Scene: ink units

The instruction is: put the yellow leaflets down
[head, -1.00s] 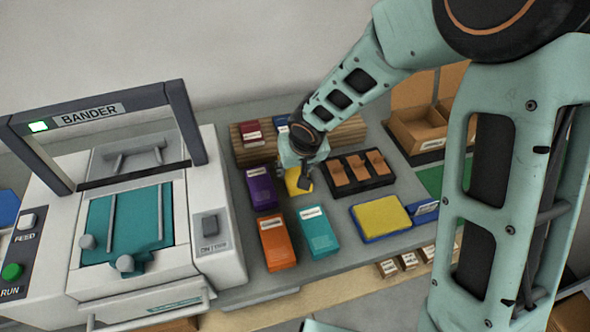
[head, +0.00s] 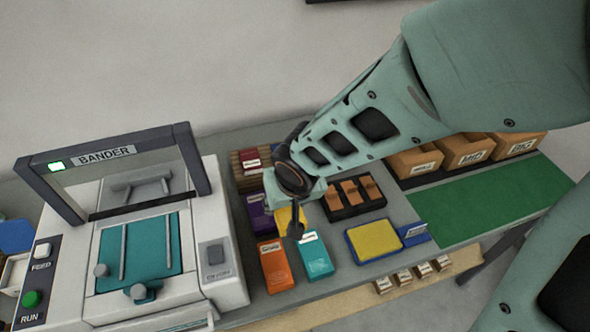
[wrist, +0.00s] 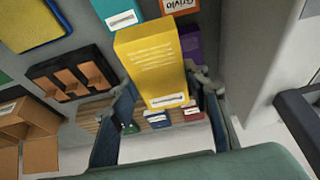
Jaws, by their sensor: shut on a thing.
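The yellow leaflets (wrist: 155,62) are a yellow bundle with pale print and a white label, large in the middle of the wrist view. My gripper (wrist: 168,105) is shut on them, one finger at each side. In the head view my gripper (head: 296,218) is above the grey bench, and it partly hides the yellow leaflets (head: 285,215). They show near the purple, orange and teal bundles. I cannot tell whether they touch the bench.
Close by are a purple bundle (head: 259,213), an orange bundle (head: 275,266) and a teal bundle (head: 315,256). A dark divided tray (head: 350,211) and a blue-edged tray with a yellow pad (head: 374,240) lie right. The bander (head: 222,255) stands left. A green mat (head: 490,200) is bare.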

